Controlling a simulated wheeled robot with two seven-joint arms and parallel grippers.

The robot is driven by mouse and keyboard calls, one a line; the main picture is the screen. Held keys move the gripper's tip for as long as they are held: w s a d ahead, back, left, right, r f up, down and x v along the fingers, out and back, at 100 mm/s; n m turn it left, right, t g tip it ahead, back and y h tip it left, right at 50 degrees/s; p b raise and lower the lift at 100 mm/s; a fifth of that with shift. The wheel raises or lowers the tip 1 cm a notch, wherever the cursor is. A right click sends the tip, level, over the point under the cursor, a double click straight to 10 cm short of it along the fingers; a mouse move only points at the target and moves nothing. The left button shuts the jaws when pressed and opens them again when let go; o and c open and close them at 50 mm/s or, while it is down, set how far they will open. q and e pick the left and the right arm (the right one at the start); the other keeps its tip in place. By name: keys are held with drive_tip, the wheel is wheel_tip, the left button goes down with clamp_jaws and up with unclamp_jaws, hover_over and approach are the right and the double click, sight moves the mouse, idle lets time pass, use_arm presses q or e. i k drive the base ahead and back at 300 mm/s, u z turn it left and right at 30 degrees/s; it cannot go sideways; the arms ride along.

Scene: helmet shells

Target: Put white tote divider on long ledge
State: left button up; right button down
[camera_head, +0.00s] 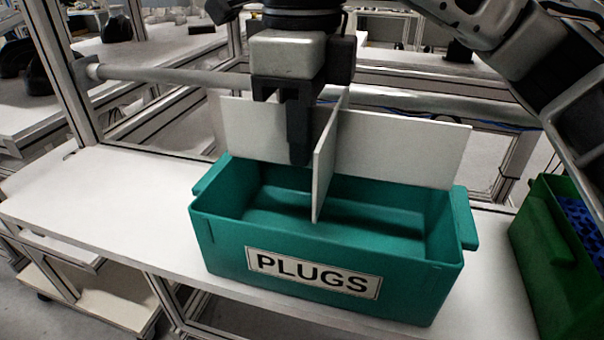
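The white tote divider (400,148) is made of crossed flat panels and stands upright. Most of it is above the rim of the green tote (220,250) labelled PLUGS; the lower edge of its front panel (322,175) overlaps the tote's opening. My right gripper (300,150) points down from the top at the divider's crossing, one dark finger left of the front panel. It appears shut on the divider; the other finger is mostly hidden. A long white ledge (100,205) runs under the tote. My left gripper is not in view.
A darker green bin (545,250) with blue items stands at the right. The white surface is bare left of the tote. A metal rail (170,76) and frame posts (62,70) stand behind. More workbenches show in the background.

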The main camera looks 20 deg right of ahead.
sight(118, 191)
drive_tip(key=u, duration=0.35)
drive_tip(key=k, duration=0.5)
drive_tip(key=u, duration=0.9)
drive_tip(key=i, duration=0.85)
drive_tip(key=z, duration=0.65)
